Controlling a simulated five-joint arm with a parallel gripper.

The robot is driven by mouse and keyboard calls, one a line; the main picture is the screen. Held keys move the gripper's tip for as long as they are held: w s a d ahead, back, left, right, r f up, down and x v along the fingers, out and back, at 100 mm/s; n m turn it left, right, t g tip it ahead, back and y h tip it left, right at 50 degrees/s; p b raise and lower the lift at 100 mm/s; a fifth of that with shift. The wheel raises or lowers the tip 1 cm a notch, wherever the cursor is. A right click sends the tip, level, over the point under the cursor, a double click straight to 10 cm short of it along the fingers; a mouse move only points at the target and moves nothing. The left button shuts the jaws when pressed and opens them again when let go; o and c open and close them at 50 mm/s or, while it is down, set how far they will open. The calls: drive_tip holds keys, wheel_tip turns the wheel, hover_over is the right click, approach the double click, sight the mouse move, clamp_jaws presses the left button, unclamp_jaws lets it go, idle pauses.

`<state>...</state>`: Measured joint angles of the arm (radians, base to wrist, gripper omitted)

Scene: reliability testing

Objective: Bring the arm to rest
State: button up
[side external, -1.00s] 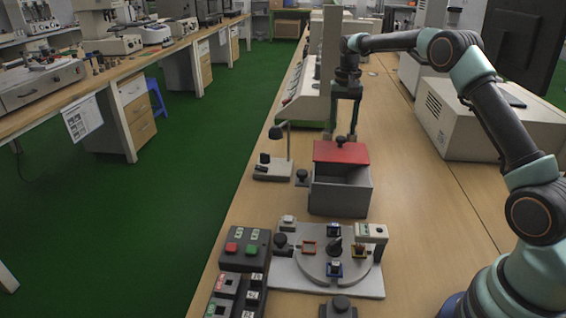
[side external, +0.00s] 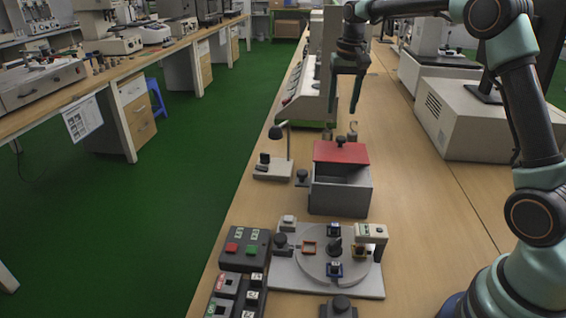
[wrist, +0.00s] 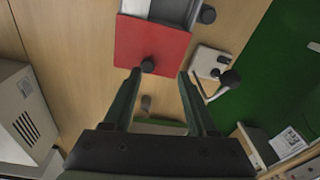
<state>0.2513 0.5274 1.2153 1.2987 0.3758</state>
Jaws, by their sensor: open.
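My gripper (side external: 344,106) is open and empty. In the side external view it hangs, fingers down, above and behind the grey box (side external: 340,198) with the red lid (side external: 341,153). In the wrist view the red lid (wrist: 150,45) and its dark knob lie beyond the two spread fingertips (wrist: 160,73). The fingers appear clear of the knob. The lid covers the back part of the box, and the front part is open.
A small lamp stand (side external: 272,168) is left of the box. A turntable fixture (side external: 320,262) and a button box (side external: 245,248) stand in front. A large beige machine (side external: 490,120) is at right. The bench (side external: 415,215) right of the box is bare.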

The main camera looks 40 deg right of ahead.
drive_tip(key=s+a+r+n+t, duration=0.1)
drive_tip(key=s+a+r+n, duration=0.1)
drive_tip(key=s+a+r, duration=0.3)
drive_tip(key=s+a+r+n+t, duration=0.1)
drive_tip(key=s+a+n, duration=0.15)
drive_tip(key=s, duration=0.35)
drive_tip(key=s+a+f+n+t, duration=0.2)
drive_tip(key=s+a+f, duration=0.2)
drive_tip(key=s, duration=0.6)
drive_tip(key=shift+s+a+f+n, duration=0.2)
drive_tip(key=shift+a+n, duration=0.15)
drive_tip(key=shift+a, duration=0.3)
